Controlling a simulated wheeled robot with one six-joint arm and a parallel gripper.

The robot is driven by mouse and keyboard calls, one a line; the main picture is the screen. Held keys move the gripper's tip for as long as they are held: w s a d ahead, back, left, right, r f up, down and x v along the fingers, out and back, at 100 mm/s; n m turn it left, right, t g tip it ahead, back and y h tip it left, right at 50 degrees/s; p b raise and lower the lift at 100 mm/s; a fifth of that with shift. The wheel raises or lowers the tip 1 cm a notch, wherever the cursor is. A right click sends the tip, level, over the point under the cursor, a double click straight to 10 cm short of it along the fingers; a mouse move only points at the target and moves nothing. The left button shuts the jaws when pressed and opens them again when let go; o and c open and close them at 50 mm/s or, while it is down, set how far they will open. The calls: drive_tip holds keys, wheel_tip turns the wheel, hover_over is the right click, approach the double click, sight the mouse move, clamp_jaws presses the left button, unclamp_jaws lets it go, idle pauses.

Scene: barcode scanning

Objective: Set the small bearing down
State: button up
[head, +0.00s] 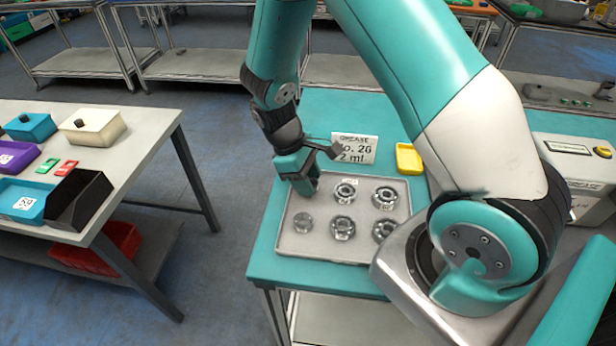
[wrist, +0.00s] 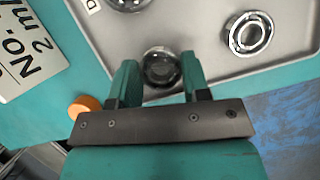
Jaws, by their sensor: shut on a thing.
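My gripper (head: 304,188) is over the back left corner of a grey tray (head: 330,253) on the teal table. The wrist view shows its two fingers on either side of a small dark, shiny bearing (wrist: 160,70), shut on it. The bearing lies within the tray's outline there, near the rim; I cannot tell whether it touches the tray floor. In the head view the fingers hide it. Several other bearings stand in the tray, among them a small one (head: 303,222) at the front left and a larger one (head: 346,191) to the right of the gripper.
An orange round object (wrist: 85,106) shows beside the left finger. A white table (head: 120,135) with bins stands apart at left.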

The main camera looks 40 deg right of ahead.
drive_tip(key=shift+f, duration=0.1)
drive_tip(key=shift+f, duration=0.4)
drive_tip(key=shift+f+b, duration=0.1)
drive_tip(key=shift+b, duration=0.2)
drive_tip(key=o, duration=1)
